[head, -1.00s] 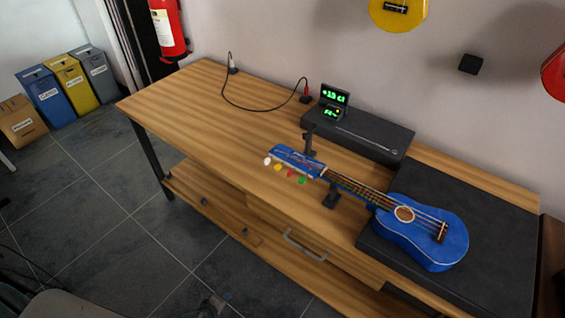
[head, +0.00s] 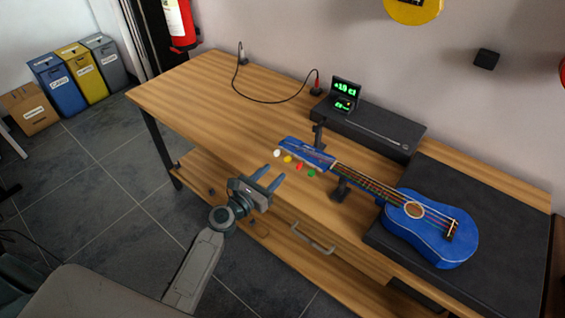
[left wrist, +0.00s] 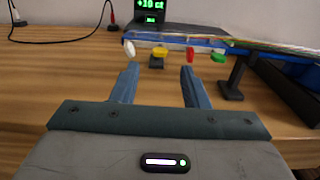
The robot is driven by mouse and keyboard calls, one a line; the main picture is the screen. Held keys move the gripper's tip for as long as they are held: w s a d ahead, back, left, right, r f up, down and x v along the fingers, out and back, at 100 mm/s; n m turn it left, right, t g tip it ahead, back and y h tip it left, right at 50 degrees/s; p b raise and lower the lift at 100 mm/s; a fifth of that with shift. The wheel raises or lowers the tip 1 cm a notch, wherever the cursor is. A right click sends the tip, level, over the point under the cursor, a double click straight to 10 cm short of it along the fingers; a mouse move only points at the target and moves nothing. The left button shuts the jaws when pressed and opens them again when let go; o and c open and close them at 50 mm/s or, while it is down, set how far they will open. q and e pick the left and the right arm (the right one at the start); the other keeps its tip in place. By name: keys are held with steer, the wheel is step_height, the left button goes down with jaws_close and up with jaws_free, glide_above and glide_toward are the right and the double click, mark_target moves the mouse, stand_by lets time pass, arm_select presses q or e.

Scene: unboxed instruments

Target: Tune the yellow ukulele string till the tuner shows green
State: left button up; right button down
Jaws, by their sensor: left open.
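The blue ukulele (head: 432,240) lies on a black mat, its neck propped on stands and its head pointing left. White, yellow, red and green pegs stick out along the head's near side; the yellow peg (head: 288,159) is second from the left. The left wrist view shows the yellow peg (left wrist: 158,57) ahead, between the lines of the fingers. My left gripper (head: 271,178) is open and empty, just short of the pegs, touching none. The tuner (head: 345,91) shows green text; in the left wrist view its screen (left wrist: 151,6) reads about +10 ct. The right gripper is not in view.
The wooden table (head: 200,95) is mostly clear on the left. A black box (head: 385,132) lies behind the ukulele's neck. A dark cable (head: 262,99) runs across the back. The neck stand (head: 340,188) is right of the pegs.

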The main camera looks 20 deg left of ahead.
mark_target(288, 160)
arm_select(q)
steer(key=x, duration=0.5)
steer(key=shift+w+d, duration=0.1)
steer(key=shift+w, duration=0.2)
jaws_close()
